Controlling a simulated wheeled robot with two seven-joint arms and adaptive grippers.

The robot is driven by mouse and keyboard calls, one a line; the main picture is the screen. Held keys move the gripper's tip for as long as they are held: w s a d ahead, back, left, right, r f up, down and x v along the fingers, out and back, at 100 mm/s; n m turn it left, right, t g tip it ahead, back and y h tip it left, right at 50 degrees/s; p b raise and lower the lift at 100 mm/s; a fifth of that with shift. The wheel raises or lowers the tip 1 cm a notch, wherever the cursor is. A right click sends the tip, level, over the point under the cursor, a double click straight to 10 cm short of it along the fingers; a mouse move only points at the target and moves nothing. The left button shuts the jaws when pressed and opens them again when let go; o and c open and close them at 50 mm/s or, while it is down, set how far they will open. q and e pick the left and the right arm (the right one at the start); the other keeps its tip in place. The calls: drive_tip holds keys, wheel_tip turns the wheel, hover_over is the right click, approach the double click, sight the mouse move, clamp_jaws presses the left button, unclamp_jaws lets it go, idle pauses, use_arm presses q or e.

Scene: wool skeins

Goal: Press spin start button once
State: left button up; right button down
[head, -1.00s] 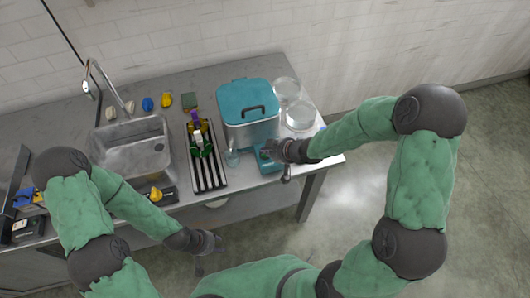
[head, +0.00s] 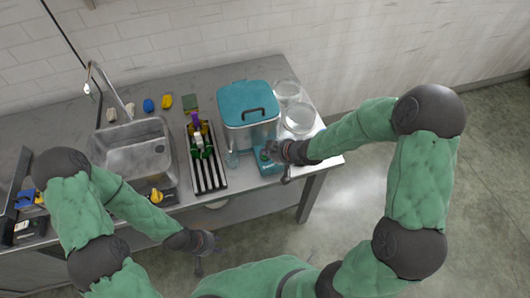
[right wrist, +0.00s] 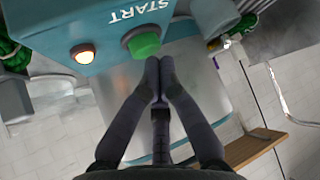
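The spin machine (head: 249,135), a clear-walled box with a teal lid, stands on the counter, its teal control panel (head: 268,166) at the front. In the right wrist view the panel (right wrist: 50,25) reads START, upside down, beside a green button (right wrist: 143,44). A lamp (right wrist: 83,53) on it glows warm white. My right gripper (head: 270,151) is at the panel. In the right wrist view its fingertips (right wrist: 159,63) are together, empty, right by the button's edge; I cannot tell if they touch it. My left gripper (head: 212,243) hangs in front of the counter, its fingers unclear.
A striped rack (head: 207,175) with bottles stands left of the machine, then a sink (head: 133,150) with a faucet. Clear round bowls (head: 299,118) stand to the right. Small blue and yellow items (head: 148,105) lie behind the sink. The floor to the right is clear.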

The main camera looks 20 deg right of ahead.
drive_tip(key=shift+r+p, duration=0.35)
drive_tip(key=shift+r, duration=0.15)
wheel_tip(320, 180, up, 5)
drive_tip(key=p, duration=0.5)
drive_tip(key=shift+s+f, duration=0.1)
idle(0.8)
